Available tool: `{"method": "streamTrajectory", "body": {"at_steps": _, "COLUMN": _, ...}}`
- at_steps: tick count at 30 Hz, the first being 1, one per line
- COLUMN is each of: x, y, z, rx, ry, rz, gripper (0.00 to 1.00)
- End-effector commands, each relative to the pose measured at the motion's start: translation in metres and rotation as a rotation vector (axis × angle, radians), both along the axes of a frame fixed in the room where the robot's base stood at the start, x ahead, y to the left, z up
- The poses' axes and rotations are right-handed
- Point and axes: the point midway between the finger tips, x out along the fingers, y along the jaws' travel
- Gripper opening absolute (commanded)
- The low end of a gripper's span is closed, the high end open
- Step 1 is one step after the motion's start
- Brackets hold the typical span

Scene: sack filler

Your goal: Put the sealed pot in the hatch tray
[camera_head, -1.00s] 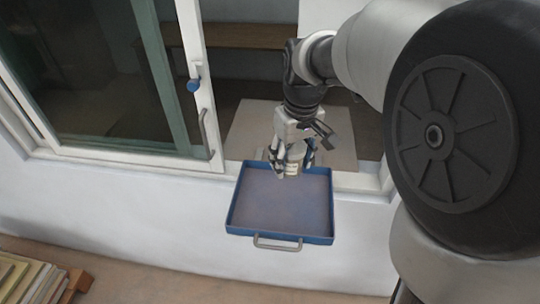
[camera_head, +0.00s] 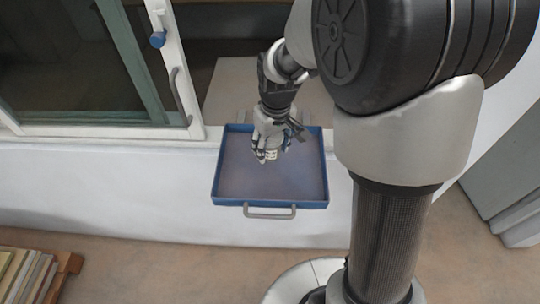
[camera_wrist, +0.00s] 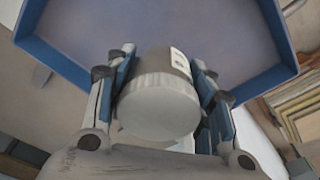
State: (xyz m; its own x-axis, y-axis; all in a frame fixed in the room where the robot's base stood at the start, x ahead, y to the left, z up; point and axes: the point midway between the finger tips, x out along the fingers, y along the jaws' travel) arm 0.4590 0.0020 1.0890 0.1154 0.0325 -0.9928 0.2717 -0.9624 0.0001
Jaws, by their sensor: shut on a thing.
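The pot is a pale, round, lidded container with a small label; it shows large in the wrist view (camera_wrist: 158,98) and small in the head view (camera_head: 271,154). My gripper (camera_head: 270,150) is shut on it, with a blue-padded finger on each side of the pot in the wrist view (camera_wrist: 160,85). The hatch tray (camera_head: 270,202) is a blue-rimmed square tray with a grey handle at its front. The pot is over the back-middle part of the tray; I cannot tell whether it touches the floor. The tray floor looks otherwise empty.
A sliding window frame (camera_head: 178,75) with a blue knob (camera_head: 158,39) and a grey handle stands left of the opening. A pale board (camera_head: 245,90) lies behind the sill. Stacked boards (camera_head: 28,278) lie at the lower left.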

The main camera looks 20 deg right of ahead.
Motion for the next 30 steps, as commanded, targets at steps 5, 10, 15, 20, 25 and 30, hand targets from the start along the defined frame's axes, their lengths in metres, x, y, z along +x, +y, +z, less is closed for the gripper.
{"method": "streamTrajectory", "body": {"at_steps": 5, "x": 0.0, "y": 0.0, "z": -0.012, "rx": 0.0, "ry": 0.001, "rz": 0.0, "gripper": 0.24}}
{"method": "streamTrajectory", "body": {"at_steps": 10, "x": 0.0, "y": 0.0, "z": -0.039, "rx": 0.0, "ry": 0.002, "rz": 0.0, "gripper": 0.24}}
{"method": "streamTrajectory", "body": {"at_steps": 15, "x": 0.0, "y": 0.0, "z": -0.048, "rx": 0.001, "ry": -0.002, "rz": 0.0, "gripper": 0.24}}
{"method": "streamTrajectory", "body": {"at_steps": 20, "x": 0.0, "y": 0.0, "z": -0.047, "rx": 0.001, "ry": -0.002, "rz": 0.0, "gripper": 0.24}}
{"method": "streamTrajectory", "body": {"at_steps": 25, "x": 0.0, "y": 0.0, "z": -0.05, "rx": 0.0, "ry": -0.001, "rz": 0.0, "gripper": 0.51}}
{"method": "streamTrajectory", "body": {"at_steps": 30, "x": 0.0, "y": 0.0, "z": -0.05, "rx": 0.0, "ry": -0.001, "rz": 0.0, "gripper": 0.62}}
